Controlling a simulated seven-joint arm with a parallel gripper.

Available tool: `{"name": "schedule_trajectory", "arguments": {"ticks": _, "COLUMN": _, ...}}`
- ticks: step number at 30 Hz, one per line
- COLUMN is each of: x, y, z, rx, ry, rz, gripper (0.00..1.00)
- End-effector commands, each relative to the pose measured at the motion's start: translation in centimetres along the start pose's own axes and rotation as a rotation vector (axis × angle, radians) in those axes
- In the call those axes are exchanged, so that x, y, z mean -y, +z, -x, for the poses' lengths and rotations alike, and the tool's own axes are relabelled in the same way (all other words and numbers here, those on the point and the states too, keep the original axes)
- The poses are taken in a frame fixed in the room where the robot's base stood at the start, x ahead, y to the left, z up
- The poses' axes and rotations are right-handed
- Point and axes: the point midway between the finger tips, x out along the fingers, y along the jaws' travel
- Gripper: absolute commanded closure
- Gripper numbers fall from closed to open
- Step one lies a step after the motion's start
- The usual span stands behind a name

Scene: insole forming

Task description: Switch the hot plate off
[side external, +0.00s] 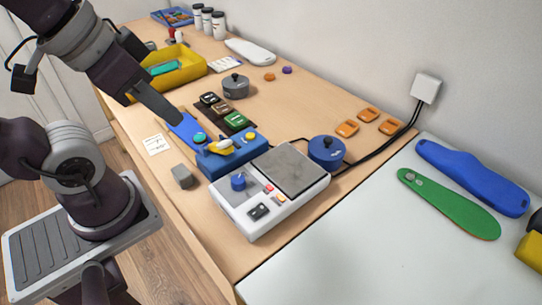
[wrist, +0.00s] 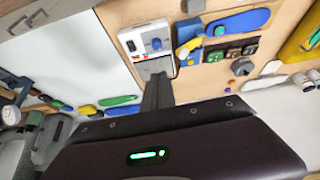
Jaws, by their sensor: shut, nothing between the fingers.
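The hot plate (side external: 262,198) is a white box with a grey square heating surface (side external: 290,168). Its front panel has a blue knob (side external: 238,182), a black rocker switch (side external: 259,211) and small red and yellow marks. The wrist view shows the hot plate (wrist: 135,38) ahead of the fingers, its blue knob (wrist: 156,43) and the dark switch (wrist: 131,45). My gripper (side external: 178,116) is shut and empty. In the side view its tip lies in front of a blue strip, left of and apart from the hot plate. In the wrist view my gripper (wrist: 158,80) overlaps the heating surface's edge.
A blue block with a yellow lever (side external: 222,147) stands beside the hot plate. A blue pot (side external: 326,152) stands behind it, with black cables. A grey block (side external: 182,177) lies at the table's front. A grey pot (side external: 235,86) and a yellow tray (side external: 170,72) are farther back.

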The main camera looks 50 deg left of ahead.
Motion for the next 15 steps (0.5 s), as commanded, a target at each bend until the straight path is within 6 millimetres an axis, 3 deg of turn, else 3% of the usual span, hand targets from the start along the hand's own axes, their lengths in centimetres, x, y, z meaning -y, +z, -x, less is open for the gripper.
{"name": "schedule_trajectory", "arguments": {"ticks": 5, "x": -0.7, "y": -1.0, "z": -0.9, "rx": 0.055, "ry": -0.004, "rz": 0.195, "gripper": 1.00}}
{"name": "schedule_trajectory", "arguments": {"ticks": 15, "x": -6.1, "y": -4.0, "z": -7.0, "rx": 0.252, "ry": -0.161, "rz": 1.139, "gripper": 1.00}}
